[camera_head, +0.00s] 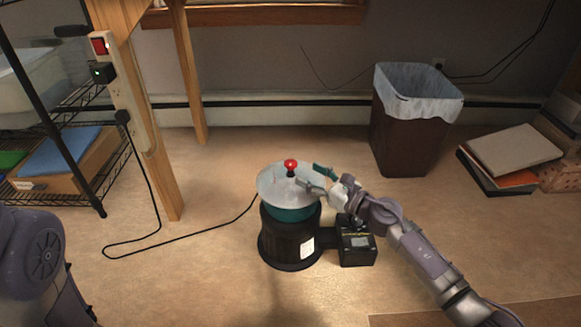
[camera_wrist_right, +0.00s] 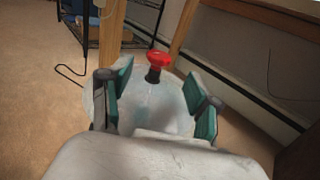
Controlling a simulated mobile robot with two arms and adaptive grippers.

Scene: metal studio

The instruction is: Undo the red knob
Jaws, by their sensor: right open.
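The red knob (camera_head: 290,164) sits on a short black stem at the middle of a round pale lid (camera_head: 270,185). The lid tops a teal and black machine (camera_head: 285,240) standing on the floor. In the right wrist view the red knob (camera_wrist_right: 160,60) is beyond the fingertips, between them in the picture. My right gripper (camera_head: 318,180) is beside the knob on its right, above the lid. Its teal-padded fingers are spread wide and empty in the wrist view (camera_wrist_right: 158,95). My left gripper is out of frame; only part of my left arm shows at the left.
A black box (camera_head: 356,243) is attached at the machine's right side. A black cord runs left across the floor. A wooden post (camera_head: 150,130), a wire shelf (camera_head: 70,110), a lined bin (camera_head: 400,130) and a stack of books (camera_head: 515,155) stand around. The floor is otherwise mostly clear.

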